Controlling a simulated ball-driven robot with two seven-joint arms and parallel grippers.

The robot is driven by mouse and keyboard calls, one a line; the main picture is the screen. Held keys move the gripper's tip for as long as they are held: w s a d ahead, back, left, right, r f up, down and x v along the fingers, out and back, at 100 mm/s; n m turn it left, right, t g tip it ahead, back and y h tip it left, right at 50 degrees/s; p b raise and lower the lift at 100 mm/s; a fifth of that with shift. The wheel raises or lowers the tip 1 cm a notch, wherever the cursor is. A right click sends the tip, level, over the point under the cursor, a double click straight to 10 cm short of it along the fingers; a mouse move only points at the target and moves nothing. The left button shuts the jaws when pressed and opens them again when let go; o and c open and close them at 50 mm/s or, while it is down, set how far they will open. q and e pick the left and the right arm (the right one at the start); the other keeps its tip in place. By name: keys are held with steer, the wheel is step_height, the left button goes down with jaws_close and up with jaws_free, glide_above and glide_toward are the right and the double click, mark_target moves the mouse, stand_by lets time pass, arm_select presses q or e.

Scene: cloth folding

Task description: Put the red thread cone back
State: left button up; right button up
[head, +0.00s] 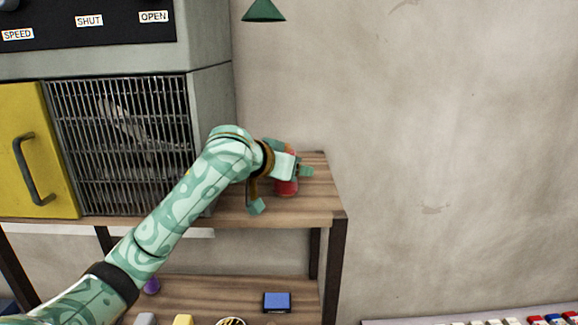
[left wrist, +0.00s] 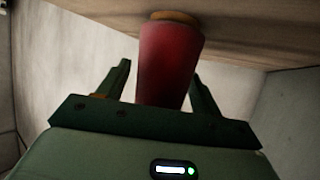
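The red thread cone (head: 287,188) is at the right end of the wooden shelf top, partly hidden behind my left gripper (head: 292,166) in the head view. In the left wrist view the cone (left wrist: 168,62) lies between the two fingers of my left gripper (left wrist: 160,72). Its tan end meets the wooden surface at the top of that picture. The fingers are apart, with a visible gap between the left finger and the cone. My right gripper is in neither view.
A grey machine with a wire grille (head: 125,145) and a yellow door (head: 38,150) stands left of the cone. The lower shelf (head: 215,293) holds a blue block (head: 277,302) and other small items. A green cone (head: 263,11) shows above. Bare wall is at right.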

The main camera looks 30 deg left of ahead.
arm_select(q)
steer(key=shift+s+r, duration=0.15)
steer(key=shift+r, duration=0.1)
steer(key=b+v, duration=0.1)
steer(key=v, duration=1)
steer(key=shift+s, duration=0.35)
steer(key=shift+r, duration=0.1)
